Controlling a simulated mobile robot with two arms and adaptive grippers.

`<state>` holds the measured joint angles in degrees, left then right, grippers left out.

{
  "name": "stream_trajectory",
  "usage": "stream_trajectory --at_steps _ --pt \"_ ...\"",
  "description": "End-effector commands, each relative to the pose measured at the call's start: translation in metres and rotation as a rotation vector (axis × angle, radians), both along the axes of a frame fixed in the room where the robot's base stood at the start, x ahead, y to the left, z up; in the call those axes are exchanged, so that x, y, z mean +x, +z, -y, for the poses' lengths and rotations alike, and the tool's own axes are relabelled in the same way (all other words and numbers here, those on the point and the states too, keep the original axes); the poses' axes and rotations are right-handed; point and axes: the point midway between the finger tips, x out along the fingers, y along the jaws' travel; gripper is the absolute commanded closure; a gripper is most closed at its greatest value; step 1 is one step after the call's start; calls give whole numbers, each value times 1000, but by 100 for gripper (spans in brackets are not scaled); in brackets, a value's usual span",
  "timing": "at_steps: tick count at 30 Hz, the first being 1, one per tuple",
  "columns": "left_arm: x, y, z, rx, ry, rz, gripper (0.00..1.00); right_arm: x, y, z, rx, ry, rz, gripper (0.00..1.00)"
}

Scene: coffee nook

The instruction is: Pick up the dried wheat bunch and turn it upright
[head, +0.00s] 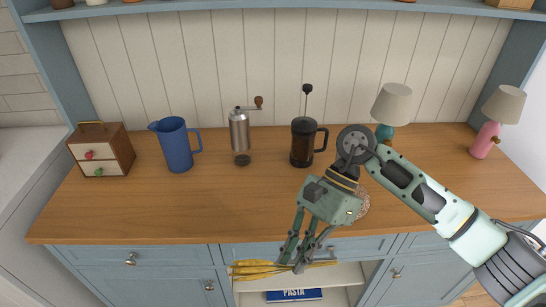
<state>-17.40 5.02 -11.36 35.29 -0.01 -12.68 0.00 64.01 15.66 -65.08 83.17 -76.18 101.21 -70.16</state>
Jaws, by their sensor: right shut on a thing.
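The dried wheat bunch (257,268) is yellow and lies roughly level, its fuller end to the left and its thin stems (322,264) to the right. My right gripper (299,264) points down and is shut on the wheat bunch near its middle. The gripper and the bunch are in front of the counter's front edge, over the open shelf of the cabinet. The fingers hide the part of the bunch between them. My left gripper is not in view.
The wooden counter (130,215) has a clear front strip at left. Along its back stand a small drawer box (120,150), a blue pitcher (175,145), a grinder (239,132), a French press (302,143) and two lamps (392,104) (503,104). A PASTA box (293,295) lies below.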

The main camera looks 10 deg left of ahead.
Motion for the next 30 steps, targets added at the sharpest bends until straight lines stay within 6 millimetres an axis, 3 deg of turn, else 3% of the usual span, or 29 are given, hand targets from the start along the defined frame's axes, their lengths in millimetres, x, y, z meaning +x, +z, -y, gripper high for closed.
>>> stream_trajectory --at_steps 6,11,15,24,30 --pt "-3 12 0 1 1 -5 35 22 31 -47 234 -387 -156 100" --pt "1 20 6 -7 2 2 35 45 53 -73 423 -641 -205 100" --pt "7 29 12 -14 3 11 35 75 74 -89 608 -860 -209 100" --pt "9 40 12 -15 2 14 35 138 94 -92 883 -1144 -140 100" --pt "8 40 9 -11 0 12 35 150 94 -89 927 -1185 -116 100"
